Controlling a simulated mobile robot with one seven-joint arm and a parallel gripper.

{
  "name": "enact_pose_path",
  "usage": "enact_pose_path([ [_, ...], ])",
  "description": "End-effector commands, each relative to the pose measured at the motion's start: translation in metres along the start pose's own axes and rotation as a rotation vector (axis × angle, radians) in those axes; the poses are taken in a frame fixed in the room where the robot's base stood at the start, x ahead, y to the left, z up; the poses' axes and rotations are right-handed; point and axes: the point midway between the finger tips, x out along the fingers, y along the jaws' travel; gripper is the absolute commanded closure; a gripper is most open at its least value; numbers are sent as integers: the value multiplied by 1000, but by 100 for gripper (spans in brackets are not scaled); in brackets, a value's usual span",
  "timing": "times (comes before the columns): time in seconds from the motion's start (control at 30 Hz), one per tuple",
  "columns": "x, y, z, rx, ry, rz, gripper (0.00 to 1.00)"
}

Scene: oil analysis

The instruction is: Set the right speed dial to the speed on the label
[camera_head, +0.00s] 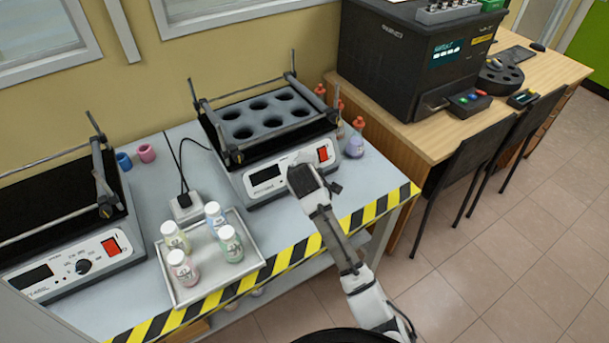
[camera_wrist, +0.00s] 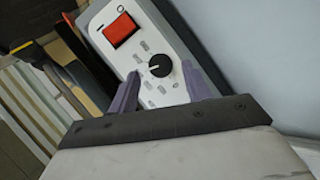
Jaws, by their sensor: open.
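The right shaker (camera_head: 285,178) stands on the bench with a dark display and a red switch (camera_wrist: 121,30). Its black speed dial (camera_wrist: 159,64) shows in the wrist view, with a small white mark toward its left side. Grey markings surround the dial but are too small to read. My gripper (camera_wrist: 160,84) is open, with one purple finger on each side of the dial; I cannot tell whether either touches it. In the head view my gripper (camera_head: 304,174) is over the shaker's front panel and hides the dial. No readable speed label shows.
A second shaker (camera_head: 75,262) with its own dial is at the left. A tray (camera_head: 213,287) of capped bottles stands between the shakers, near the striped bench edge. Flasks (camera_head: 355,140) stand right of the right shaker. A power cable runs behind the tray.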

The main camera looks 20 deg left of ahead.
Motion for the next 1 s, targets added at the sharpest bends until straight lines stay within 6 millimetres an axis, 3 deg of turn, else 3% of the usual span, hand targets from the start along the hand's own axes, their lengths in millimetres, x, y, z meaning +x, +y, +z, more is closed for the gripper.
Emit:
enact_pose_path([
  [0.5, -102, -1, 0, -1, 1, 1, 51],
  [0.7, -117, -1, 0, -1, 0, -1, 51],
  [1.0, -118, -1, 0, 0, 0, -2, 51],
])
